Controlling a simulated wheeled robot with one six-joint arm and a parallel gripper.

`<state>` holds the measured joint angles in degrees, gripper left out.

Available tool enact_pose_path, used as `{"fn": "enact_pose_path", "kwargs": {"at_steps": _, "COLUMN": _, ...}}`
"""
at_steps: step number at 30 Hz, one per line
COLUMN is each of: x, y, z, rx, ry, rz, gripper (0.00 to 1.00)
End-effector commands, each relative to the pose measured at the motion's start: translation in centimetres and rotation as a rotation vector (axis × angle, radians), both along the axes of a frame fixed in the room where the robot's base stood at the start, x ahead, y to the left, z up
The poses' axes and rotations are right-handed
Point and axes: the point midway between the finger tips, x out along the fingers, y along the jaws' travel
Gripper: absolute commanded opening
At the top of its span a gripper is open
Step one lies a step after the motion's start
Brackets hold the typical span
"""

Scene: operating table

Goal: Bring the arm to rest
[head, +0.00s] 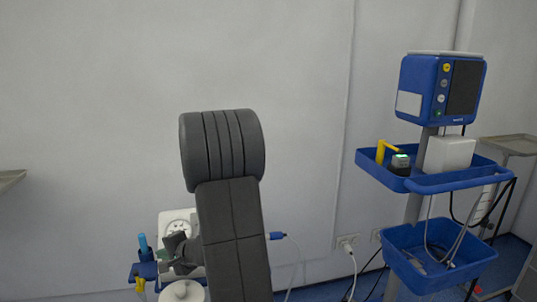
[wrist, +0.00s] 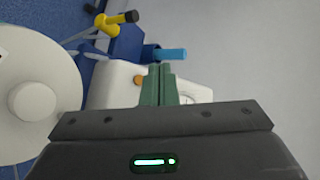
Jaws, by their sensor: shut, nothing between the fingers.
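My gripper (wrist: 158,72) shows in the wrist view with its green fingers together and nothing between them. In the head view my gripper (head: 164,256) is low and left of centre, partly hidden by my dark grey arm (head: 232,235). The arm rises from the bottom edge to a thick rounded joint in front of the pale wall. Behind the fingers is a white device (wrist: 118,84) with an orange button; it also shows in the head view (head: 176,217). I cannot tell how large the gap is between the fingertips and the device.
A white round-topped object (wrist: 35,60) is close on the left of the wrist view. A blue cylinder (wrist: 170,54) and a yellow-black fitting (wrist: 108,24) are near the device. A blue monitor stand (head: 440,185) with trays is at right.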

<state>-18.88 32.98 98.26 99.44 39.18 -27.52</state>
Motion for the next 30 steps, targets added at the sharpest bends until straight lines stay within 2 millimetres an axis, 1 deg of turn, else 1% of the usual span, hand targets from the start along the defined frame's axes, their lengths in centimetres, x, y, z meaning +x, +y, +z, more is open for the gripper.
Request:
{"fn": "enact_pose_path", "kwargs": {"at_steps": 1, "x": 0.0, "y": 0.0, "z": -0.5, "rx": 0.000, "ry": -0.003, "rz": 0.001, "gripper": 0.00}}
{"fn": "enact_pose_path", "kwargs": {"at_steps": 5, "x": -0.1, "y": 0.0, "z": -0.2, "rx": 0.001, "ry": -0.004, "rz": 0.000, "gripper": 0.00}}
{"fn": "enact_pose_path", "kwargs": {"at_steps": 9, "x": -1.3, "y": -0.3, "z": 2.3, "rx": 0.000, "ry": -0.003, "rz": -0.001, "gripper": 0.00}}
{"fn": "enact_pose_path", "kwargs": {"at_steps": 10, "x": -0.8, "y": -0.3, "z": 1.0, "rx": -0.001, "ry": 0.002, "rz": -0.002, "gripper": 0.00}}
{"fn": "enact_pose_path", "kwargs": {"at_steps": 12, "x": -0.1, "y": -0.1, "z": -0.3, "rx": -0.002, "ry": 0.003, "rz": -0.001, "gripper": 0.00}}
{"fn": "enact_pose_path", "kwargs": {"at_steps": 13, "x": 0.1, "y": 0.0, "z": -0.3, "rx": -0.001, "ry": 0.002, "rz": -0.002, "gripper": 0.00}}
{"fn": "enact_pose_path", "kwargs": {"at_steps": 14, "x": 0.0, "y": 0.0, "z": 0.4, "rx": 0.000, "ry": 0.004, "rz": -0.002, "gripper": 0.00}}
{"fn": "enact_pose_path", "kwargs": {"at_steps": 15, "x": 0.0, "y": 0.0, "z": 0.5, "rx": -0.001, "ry": 0.004, "rz": -0.001, "gripper": 0.00}}
{"fn": "enact_pose_path", "kwargs": {"at_steps": 23, "x": 0.0, "y": 0.0, "z": 0.5, "rx": -0.001, "ry": 0.003, "rz": -0.002, "gripper": 0.00}}
{"fn": "enact_pose_path", "kwargs": {"at_steps": 30, "x": -2.1, "y": -0.5, "z": 3.3, "rx": -0.001, "ry": -0.003, "rz": 0.000, "gripper": 0.00}}
